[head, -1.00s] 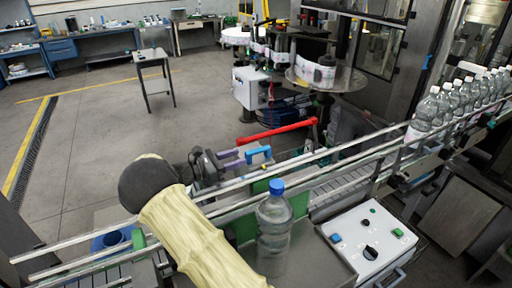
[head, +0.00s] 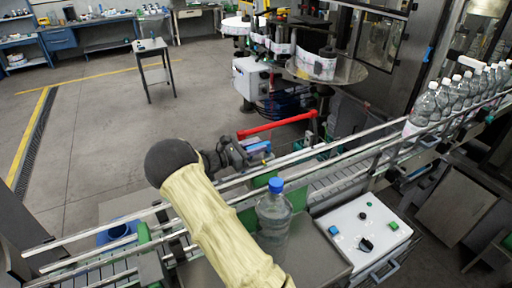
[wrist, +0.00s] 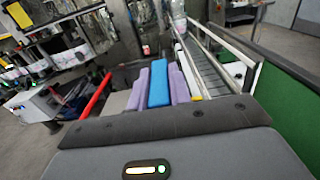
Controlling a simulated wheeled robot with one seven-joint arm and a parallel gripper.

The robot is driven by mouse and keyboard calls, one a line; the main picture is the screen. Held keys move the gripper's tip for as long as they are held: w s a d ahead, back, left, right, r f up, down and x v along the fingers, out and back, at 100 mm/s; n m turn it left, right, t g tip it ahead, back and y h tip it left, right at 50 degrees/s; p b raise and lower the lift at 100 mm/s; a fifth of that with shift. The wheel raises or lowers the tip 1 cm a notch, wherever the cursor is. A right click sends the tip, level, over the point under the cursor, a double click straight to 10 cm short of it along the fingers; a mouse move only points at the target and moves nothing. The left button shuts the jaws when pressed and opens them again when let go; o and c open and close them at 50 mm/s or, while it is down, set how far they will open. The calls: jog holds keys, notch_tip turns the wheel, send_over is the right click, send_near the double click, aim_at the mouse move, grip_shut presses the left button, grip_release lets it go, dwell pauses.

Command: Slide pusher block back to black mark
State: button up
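The blue block (head: 257,147), which I take to be the pusher block, lies beside the far rail of the conveyor in the head view. In the wrist view the blue block (wrist: 159,84) lies lengthwise between the two purple fingers of my gripper (wrist: 160,90). In the head view my gripper (head: 258,153) reaches right from my arm to the block. The fingers lie along both sides of it; whether they press on it cannot be told. I cannot make out the black mark.
The conveyor rails (head: 330,150) run close beside my gripper. A red bar (head: 277,130) lies just beyond the block. A blue-capped bottle (head: 274,215) stands on the near side, by a white control box (head: 363,240). Several bottles (head: 430,105) line the conveyor at right.

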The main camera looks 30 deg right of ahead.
grip_shut()
jog(key=d+b, duration=0.5)
jog(key=d, duration=1.5)
jog(key=shift+w+d+r+b, duration=0.2)
jog(key=shift+w+b, duration=0.1)
jog(key=shift+w, duration=0.1)
jog(key=shift+o, duration=2.3)
grip_release()
jog(key=o, duration=0.3)
jog(key=shift+d+f, duration=0.15)
jog(key=shift+d, duration=0.05)
jog(key=shift+o, duration=0.2)
